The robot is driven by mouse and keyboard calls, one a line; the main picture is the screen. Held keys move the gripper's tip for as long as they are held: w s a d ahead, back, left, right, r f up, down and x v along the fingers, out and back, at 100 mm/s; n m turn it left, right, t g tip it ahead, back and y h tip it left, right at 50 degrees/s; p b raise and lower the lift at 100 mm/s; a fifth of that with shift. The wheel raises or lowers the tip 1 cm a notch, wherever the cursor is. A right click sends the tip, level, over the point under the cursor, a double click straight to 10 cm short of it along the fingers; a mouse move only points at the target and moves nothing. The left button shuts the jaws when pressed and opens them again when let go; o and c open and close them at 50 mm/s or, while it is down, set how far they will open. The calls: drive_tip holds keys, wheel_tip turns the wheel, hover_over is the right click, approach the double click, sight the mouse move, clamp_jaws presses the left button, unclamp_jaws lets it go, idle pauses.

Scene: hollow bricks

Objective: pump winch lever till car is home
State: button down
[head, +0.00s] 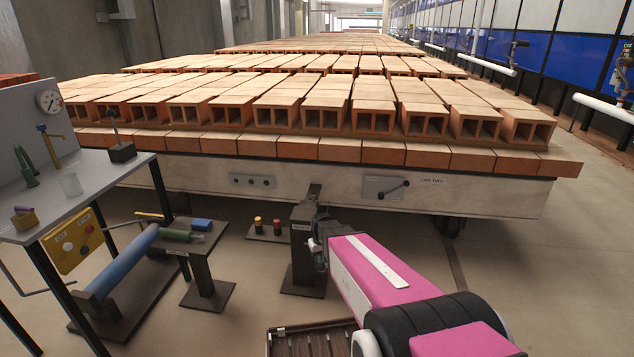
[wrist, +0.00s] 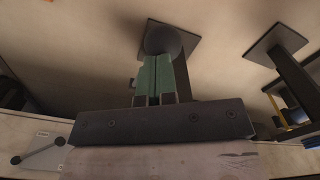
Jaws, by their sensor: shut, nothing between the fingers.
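The brick car (head: 300,180), marked CAR TWO, spans the middle of the head view, loaded with hollow bricks. A dark labelled post (head: 303,262) stands on a floor plate in front of it; I cannot read the label or make out a winch lever there for certain. My gripper (head: 319,250) is beside this post, partly hidden by my pink arm. In the wrist view my gripper's green fingers (wrist: 156,62) are shut together and empty. A dark round knob (wrist: 165,40) shows at their tips; whether they touch it is unclear.
At left, a grey bench (head: 75,195) carries small tools and a gauge. A small button stand (head: 267,232) is near the post. The floor right of my arm is mostly clear.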

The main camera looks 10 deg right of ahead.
drive_tip(key=shift+w+d+r, duration=0.15)
drive_tip(key=shift+w+r, duration=0.25)
drive_tip(key=shift+r, duration=0.35)
drive_tip(key=shift+w+d+r, duration=0.1)
drive_tip(key=shift+w+r, duration=0.3)
drive_tip(key=shift+r, duration=0.35)
drive_tip(key=w+d+r, duration=0.1)
drive_tip(key=w+r, duration=0.4)
drive_tip(key=r, duration=0.1)
drive_tip(key=shift+d, duration=0.3)
